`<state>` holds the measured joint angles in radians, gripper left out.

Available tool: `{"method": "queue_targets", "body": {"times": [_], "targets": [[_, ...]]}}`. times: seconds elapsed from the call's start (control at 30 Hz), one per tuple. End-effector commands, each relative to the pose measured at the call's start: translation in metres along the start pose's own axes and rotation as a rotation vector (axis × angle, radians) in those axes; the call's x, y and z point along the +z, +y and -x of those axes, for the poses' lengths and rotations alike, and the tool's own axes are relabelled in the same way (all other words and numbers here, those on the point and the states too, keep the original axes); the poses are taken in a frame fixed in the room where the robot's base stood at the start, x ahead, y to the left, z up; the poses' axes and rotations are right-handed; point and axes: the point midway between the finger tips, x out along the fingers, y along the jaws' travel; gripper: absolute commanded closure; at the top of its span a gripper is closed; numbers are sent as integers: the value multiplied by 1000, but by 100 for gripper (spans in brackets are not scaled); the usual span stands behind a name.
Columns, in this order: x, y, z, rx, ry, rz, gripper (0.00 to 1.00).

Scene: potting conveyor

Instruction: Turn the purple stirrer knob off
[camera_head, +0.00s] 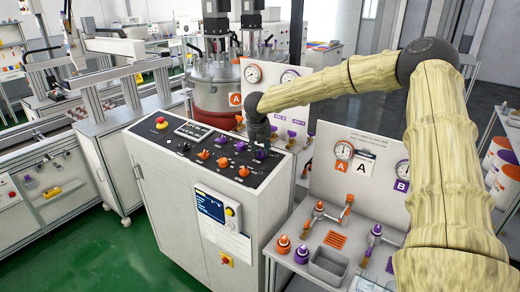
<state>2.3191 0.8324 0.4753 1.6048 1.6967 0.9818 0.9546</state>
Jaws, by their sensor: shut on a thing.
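The white control cabinet (150,165) has a sloped black panel with a row of purple knobs. A purple knob (223,138) and another purple knob (241,146) stand uncovered. The right-hand purple knob (260,155) is at the panel's right end, directly under my gripper (260,147). My gripper points down, shut on this right-hand knob and partly hiding it. The panel labels are too small to read, and the knob's exact turn position cannot be told.
Orange knobs (222,162) sit in a row in front of the purple ones. A red and yellow emergency button (161,122) is at the panel's left. A bench (310,262) with valves and gauges stands close on the right.

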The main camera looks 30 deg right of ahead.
Motion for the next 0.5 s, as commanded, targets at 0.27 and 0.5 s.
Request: {"method": "queue_targets", "body": {"times": [0.27, 0.5], "targets": [[3, 0, 3, 0, -5, -1, 93], [2, 0, 2, 0, -2, 0, 53]]}}
